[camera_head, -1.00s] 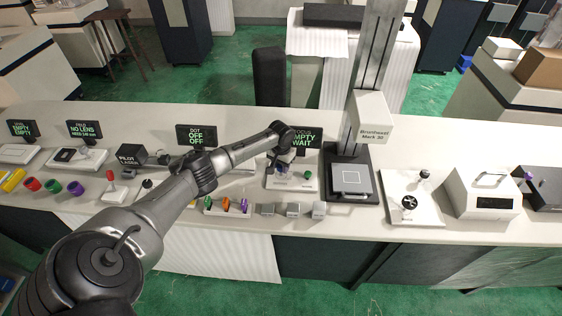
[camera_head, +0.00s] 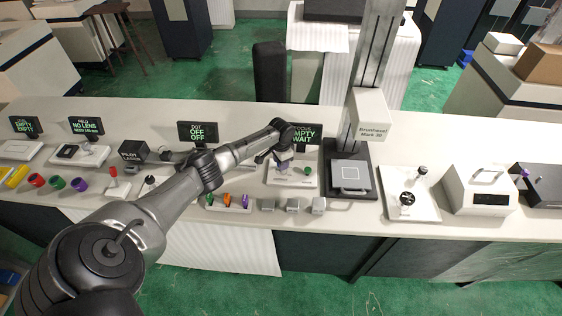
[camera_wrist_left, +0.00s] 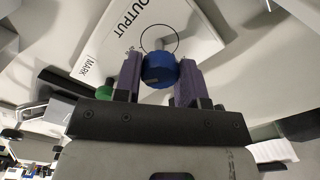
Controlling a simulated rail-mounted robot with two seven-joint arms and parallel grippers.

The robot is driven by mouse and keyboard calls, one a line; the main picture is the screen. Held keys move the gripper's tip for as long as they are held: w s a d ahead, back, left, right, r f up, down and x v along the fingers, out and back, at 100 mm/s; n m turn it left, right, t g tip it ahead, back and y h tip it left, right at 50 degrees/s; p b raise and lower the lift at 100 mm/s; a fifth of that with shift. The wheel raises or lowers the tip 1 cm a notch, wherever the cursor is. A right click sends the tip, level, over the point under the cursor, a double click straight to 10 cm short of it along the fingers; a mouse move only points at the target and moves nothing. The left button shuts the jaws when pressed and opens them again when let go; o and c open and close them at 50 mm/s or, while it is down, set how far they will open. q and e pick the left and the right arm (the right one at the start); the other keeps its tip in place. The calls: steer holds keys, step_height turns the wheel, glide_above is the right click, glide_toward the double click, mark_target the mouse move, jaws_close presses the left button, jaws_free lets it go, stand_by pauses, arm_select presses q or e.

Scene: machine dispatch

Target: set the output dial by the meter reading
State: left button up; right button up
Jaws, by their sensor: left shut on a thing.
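My left gripper (camera_head: 283,168) reaches down over a white plate (camera_head: 272,184) in front of a screen (camera_head: 305,137) reading "EMPTY WAIT". In the left wrist view, its purple fingers (camera_wrist_left: 160,85) are shut on a blue faceted knob (camera_wrist_left: 160,70). The knob is over a white panel (camera_wrist_left: 120,35) labelled OUTPUT, beside a thin printed circle. I cannot tell whether the knob is seated on the panel. A green knob (camera_head: 307,170) stands on the plate to the right of the gripper. My right gripper is out of view.
A screen (camera_head: 197,132) reads "OFF OFF". A tray (camera_head: 228,208) of coloured pieces and several grey blocks (camera_head: 293,205) lie along the front. To the right stand the Brunhweel column's base (camera_head: 348,192), a white plate with knobs (camera_head: 424,212) and a white box (camera_head: 480,197).

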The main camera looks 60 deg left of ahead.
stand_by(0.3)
arm_select(q)
steer(key=o, duration=0.7)
steer(key=shift+o, duration=1.1)
steer(key=shift+r, duration=0.1)
step_height(320, 180, up, 14)
steer(key=p, duration=0.2)
steer(key=shift+f, duration=0.2)
